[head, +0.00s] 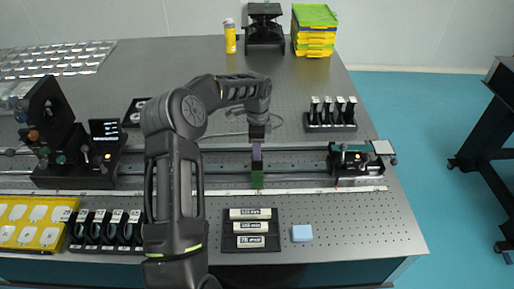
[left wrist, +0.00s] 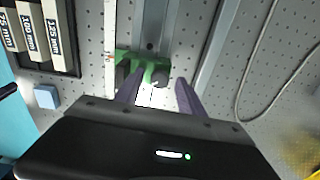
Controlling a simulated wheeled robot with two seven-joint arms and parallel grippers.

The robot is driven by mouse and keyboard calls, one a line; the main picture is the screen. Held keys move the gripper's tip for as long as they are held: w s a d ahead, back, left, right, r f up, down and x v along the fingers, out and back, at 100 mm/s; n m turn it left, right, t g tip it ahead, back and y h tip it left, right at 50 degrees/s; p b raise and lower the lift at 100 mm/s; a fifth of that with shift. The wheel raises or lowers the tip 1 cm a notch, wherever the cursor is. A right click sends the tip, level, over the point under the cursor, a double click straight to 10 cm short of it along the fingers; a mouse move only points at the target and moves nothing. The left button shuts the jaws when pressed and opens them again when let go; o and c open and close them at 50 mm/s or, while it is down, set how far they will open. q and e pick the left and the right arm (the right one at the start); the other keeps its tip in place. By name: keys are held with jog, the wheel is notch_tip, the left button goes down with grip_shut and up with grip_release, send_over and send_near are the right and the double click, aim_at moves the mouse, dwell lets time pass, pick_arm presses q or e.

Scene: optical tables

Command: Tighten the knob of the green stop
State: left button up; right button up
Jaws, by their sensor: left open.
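My left gripper (head: 257,152) points down just behind and above the stop. Its two purple fingers are open (left wrist: 160,92), and the knob appears between and just beyond their tips. I cannot tell whether either finger touches it. My right gripper is out of view.
The rail (head: 215,162) runs across the table. A black tray of labelled lens boxes (head: 251,246) and a light blue block (head: 302,233) lie in front. A dark mounted device (head: 352,160) stands right on the rail. A grey cable (left wrist: 250,70) lies behind.

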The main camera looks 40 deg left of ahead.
pick_arm(q)
jog(key=shift+f, duration=0.1)
grip_shut()
dwell(0.4)
